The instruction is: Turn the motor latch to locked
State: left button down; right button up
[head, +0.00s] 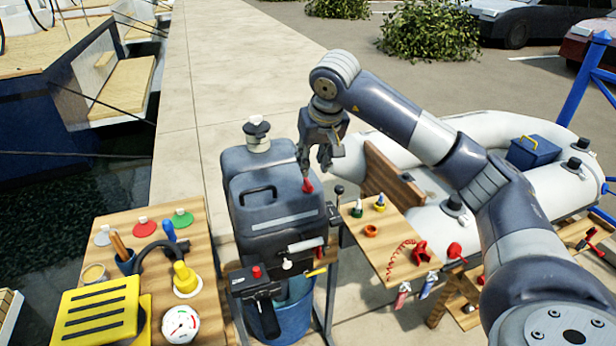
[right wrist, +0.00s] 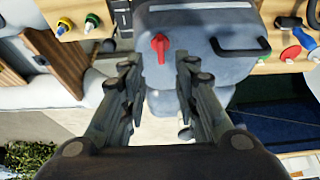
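The motor latch (head: 307,186) is a small red lever on the right side of the grey outboard motor (head: 270,205). In the right wrist view the red latch (right wrist: 160,45) shows a rounded head with a narrow tail, against the grey motor casing (right wrist: 200,75). My right gripper (head: 315,167) hangs above the latch, pointing down. In the right wrist view its two fingers (right wrist: 158,75) are spread apart with nothing between them, and the latch shows beyond the fingertips. I see no contact with the latch. My left gripper is not in view.
A wooden table with a yellow slotted box (head: 95,312) and a gauge (head: 180,325) stands left of the motor. A wooden board (head: 395,235) with small fittings lies to the right, before the inflatable boat (head: 490,130). A blue bucket (head: 290,318) sits below the motor.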

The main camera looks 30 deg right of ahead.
aim_at(308, 181)
jog(key=p+x, duration=0.1)
jog(key=x, duration=0.6)
jog(key=shift+w+f, duration=0.2)
jog(key=shift+f, duration=0.15)
jog(key=shift+c, duration=0.5)
grip_shut()
